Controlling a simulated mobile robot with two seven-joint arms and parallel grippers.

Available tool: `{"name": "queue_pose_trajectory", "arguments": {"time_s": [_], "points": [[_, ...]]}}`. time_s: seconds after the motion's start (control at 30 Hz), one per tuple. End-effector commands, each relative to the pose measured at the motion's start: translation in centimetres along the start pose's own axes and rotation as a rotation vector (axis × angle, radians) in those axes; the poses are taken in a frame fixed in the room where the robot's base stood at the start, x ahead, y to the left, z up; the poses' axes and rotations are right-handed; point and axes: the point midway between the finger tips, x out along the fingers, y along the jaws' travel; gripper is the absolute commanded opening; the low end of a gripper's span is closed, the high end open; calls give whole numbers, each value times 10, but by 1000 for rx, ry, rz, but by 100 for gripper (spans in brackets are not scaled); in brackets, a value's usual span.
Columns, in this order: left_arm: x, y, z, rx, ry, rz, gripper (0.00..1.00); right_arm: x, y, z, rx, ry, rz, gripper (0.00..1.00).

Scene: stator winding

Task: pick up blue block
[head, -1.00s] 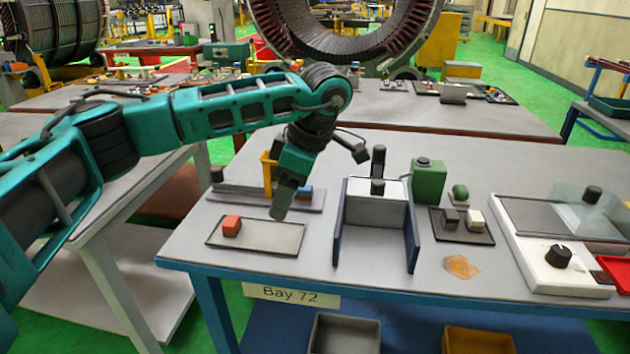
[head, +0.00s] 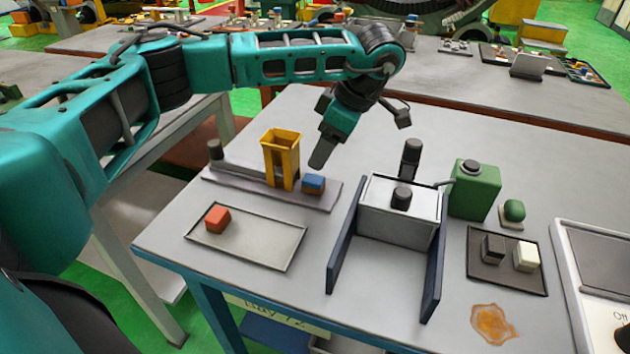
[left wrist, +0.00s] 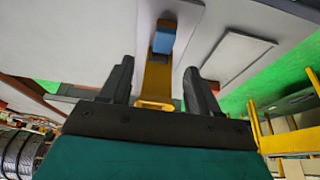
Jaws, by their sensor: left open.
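The blue block (head: 313,183) sits on the right part of a grey strip-shaped base (head: 225,182), just right of a yellow chute-like holder (head: 281,158). In the left wrist view the blue block (left wrist: 164,38) shows beyond the fingers, at the far end of the yellow holder (left wrist: 157,82). My left gripper (head: 322,153) is above and behind the blue block, apart from it. In the left wrist view its two fingers (left wrist: 160,80) are spread with nothing held between them. My right gripper is in neither view.
A flat tray (head: 270,255) with a red block (head: 217,218) lies in front. A blue-walled fixture (head: 431,270) and a green box (head: 473,190) stand to the right. A dark tray (head: 487,275) holds two small blocks. An orange patch (head: 494,324) lies near the front.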

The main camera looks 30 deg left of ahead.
Motion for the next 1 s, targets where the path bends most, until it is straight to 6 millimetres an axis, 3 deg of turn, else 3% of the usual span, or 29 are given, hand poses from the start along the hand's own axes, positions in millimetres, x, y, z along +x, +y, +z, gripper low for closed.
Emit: {"name": "queue_pose_trajectory", "arguments": {"time_s": [0.6, 0.9, 1.0], "points": [[72, -6, 0, -1, 1, -2, 62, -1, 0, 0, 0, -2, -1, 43], [77, -5, 1, 0, -1, 0, 62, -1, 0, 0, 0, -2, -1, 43], [77, -5, 1, 0, -1, 0, 52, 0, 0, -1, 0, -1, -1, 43]]}}
